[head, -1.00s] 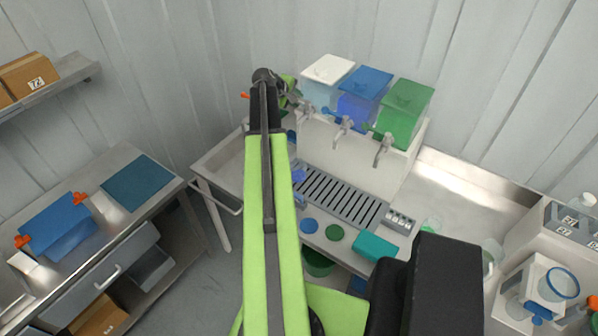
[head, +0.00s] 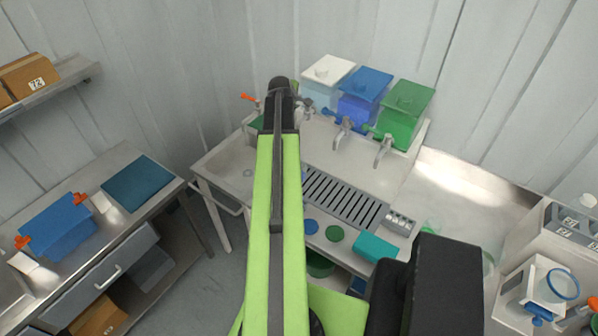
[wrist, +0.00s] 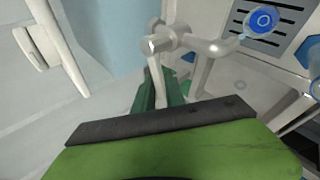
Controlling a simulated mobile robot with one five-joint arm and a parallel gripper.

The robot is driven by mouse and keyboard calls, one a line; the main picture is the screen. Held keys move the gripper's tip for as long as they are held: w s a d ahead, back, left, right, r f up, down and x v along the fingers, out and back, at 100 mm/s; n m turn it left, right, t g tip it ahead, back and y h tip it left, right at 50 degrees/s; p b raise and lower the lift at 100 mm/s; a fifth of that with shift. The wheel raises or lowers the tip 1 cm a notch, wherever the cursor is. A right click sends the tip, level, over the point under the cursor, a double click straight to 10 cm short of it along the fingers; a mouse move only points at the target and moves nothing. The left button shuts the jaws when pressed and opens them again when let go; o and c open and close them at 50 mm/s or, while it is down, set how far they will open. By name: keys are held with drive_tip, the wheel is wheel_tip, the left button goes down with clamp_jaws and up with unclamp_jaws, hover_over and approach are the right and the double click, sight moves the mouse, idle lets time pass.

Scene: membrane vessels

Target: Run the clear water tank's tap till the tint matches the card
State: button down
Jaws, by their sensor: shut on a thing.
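The clear water tank (head: 322,88), white-lidded with pale blue water, stands leftmost of three tanks in the head view; its wall (wrist: 105,35) also shows in the wrist view. Its metal tap (wrist: 172,42) is in the middle of the wrist view, spout reaching right. My gripper (wrist: 158,90) has its green fingers closed around the tap's handle, just below the tap body. In the head view my arm hides most of the gripper. A blue round thing (wrist: 262,20), perhaps a vessel of blue liquid, is over the drip grille near the spout. I cannot make out the tint card.
Blue (head: 362,92) and green (head: 403,112) tanks stand right of the clear one. The slotted drip grille (head: 345,198) lies before them, with blue (head: 310,226) and green (head: 334,232) discs and a teal block (head: 376,246) in front. A sink (head: 235,165) is on the left.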

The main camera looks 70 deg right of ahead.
drive_tip(key=shift+s+a+n+t+y, duration=0.25)
drive_tip(key=shift+a+n+t, duration=0.2)
drive_tip(key=shift+n+t, duration=0.5)
drive_tip(key=shift+s+a+n+t+y, duration=0.1)
drive_tip(key=shift+a+n+t+y, duration=0.3)
drive_tip(key=shift+n, duration=0.85)
drive_tip(key=shift+t, duration=0.25)
idle(5.5)
